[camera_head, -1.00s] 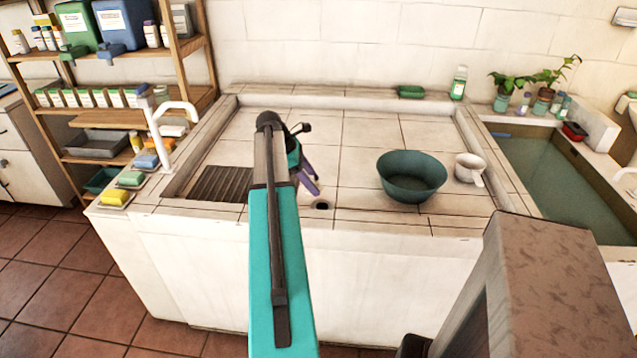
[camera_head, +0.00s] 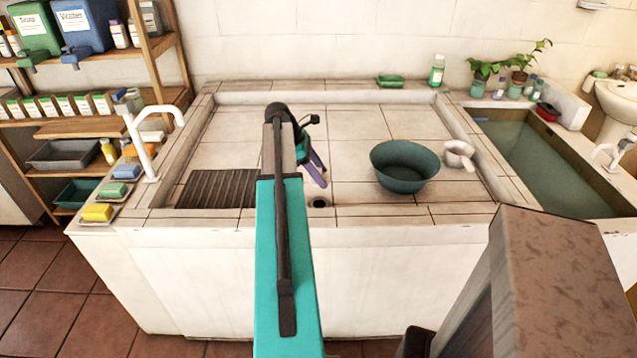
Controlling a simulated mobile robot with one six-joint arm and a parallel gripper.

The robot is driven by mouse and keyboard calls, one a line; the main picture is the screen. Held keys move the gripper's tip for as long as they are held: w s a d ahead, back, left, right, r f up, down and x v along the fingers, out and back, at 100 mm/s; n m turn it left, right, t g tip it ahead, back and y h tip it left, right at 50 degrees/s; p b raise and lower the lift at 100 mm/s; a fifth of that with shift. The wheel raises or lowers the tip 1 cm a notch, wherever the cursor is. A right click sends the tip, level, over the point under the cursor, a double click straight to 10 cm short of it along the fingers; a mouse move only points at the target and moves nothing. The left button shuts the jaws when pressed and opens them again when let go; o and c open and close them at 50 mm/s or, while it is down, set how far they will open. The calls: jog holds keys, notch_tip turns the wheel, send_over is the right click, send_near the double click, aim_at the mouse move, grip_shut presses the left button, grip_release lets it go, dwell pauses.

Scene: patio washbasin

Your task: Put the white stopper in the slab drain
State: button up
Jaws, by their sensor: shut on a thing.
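My gripper (camera_head: 318,168) shows past the end of my teal arm, low over the tiled slab (camera_head: 345,125). Its purple fingers point down and to the right. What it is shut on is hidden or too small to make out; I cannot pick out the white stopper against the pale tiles. The slab drain (camera_head: 319,203) is a small dark round hole near the slab's front edge, a little in front of the fingertips in the picture. The drain's opening looks dark and uncovered.
A dark green basin (camera_head: 404,168) and a white dipper (camera_head: 459,155) stand to the right. A ribbed dark washboard panel (camera_head: 218,189) lies at left. A white faucet (camera_head: 150,140) and several soaps line the left edge. A water tank (camera_head: 545,165) is at right.

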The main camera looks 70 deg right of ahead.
jog(key=shift+w, duration=0.1)
jog(key=f+p, duration=0.1)
jog(key=p, duration=0.1)
jog(key=shift+f+p, duration=0.1)
jog(key=shift+p, duration=0.25)
notch_tip(320, 180, down, 2)
jog(key=shift+a+f+p, duration=0.1)
jog(key=shift+f+p, duration=0.1)
jog(key=shift+p, duration=1)
jog(key=shift+f, duration=0.2)
jog(key=shift+f, duration=0.1)
jog(key=shift+f+b, duration=2.15)
jog(key=shift+f, duration=0.65)
jog(key=shift+p, duration=0.7)
jog(key=shift+f, duration=0.35)
jog(key=shift+r+p, duration=0.65)
jog(key=shift+r, duration=0.2)
